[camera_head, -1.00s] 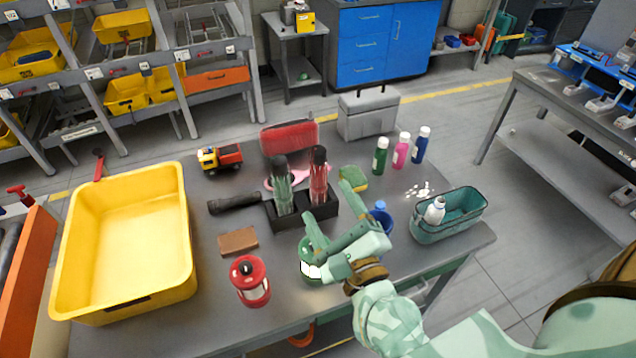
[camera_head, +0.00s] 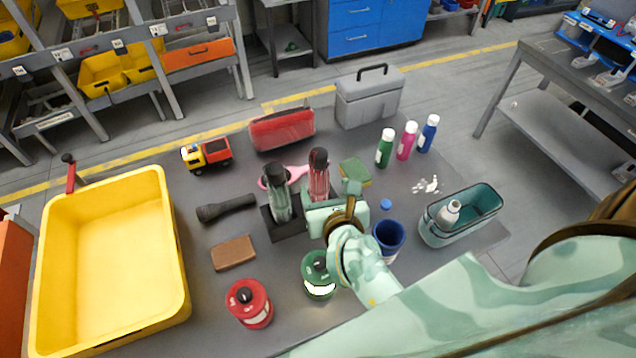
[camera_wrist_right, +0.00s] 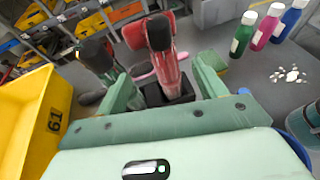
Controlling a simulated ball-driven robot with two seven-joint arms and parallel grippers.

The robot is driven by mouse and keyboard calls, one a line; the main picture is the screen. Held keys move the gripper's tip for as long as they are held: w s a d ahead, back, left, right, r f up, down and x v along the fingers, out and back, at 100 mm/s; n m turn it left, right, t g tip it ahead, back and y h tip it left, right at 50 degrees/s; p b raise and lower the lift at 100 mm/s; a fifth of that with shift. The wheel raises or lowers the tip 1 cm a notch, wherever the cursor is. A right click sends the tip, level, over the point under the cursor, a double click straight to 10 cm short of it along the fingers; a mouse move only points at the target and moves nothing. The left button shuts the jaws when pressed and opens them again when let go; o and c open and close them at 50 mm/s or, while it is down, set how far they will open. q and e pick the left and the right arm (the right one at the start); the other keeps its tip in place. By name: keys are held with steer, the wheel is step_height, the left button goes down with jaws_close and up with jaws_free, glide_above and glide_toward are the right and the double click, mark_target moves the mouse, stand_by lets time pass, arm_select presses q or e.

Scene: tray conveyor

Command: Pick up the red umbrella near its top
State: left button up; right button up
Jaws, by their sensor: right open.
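The red umbrella (camera_head: 319,181) stands upright, folded, with its dark handle up, in a black stand (camera_head: 286,229). A green umbrella (camera_head: 281,203) stands in the same stand just left of it. My right gripper (camera_head: 331,191) is at the red umbrella, its wrist hiding part of the stand. In the right wrist view the open jaws (camera_wrist_right: 166,84) point at the red umbrella (camera_wrist_right: 168,75), which shows between the two fingers. The green umbrella (camera_wrist_right: 99,60) is by the left finger. I cannot tell whether a finger touches either umbrella. My left gripper is not in view.
A yellow bin (camera_head: 177,220) stands at the left. A blue cup (camera_head: 389,238) is close right of my wrist. A teal basket (camera_head: 437,233) and several bottles stand further right.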

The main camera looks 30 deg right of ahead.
mark_target(319, 173)
steer(key=x, duration=0.6)
steer(key=shift+w+d+f, duration=0.1)
steer(key=shift+w, duration=0.1)
steer(key=x, duration=0.5)
steer(key=shift+w+d+f, duration=0.15)
steer(key=shift+d+f, duration=0.1)
steer(key=shift+d, duration=0.05)
steer(key=shift+r, duration=0.1)
jaws_close()
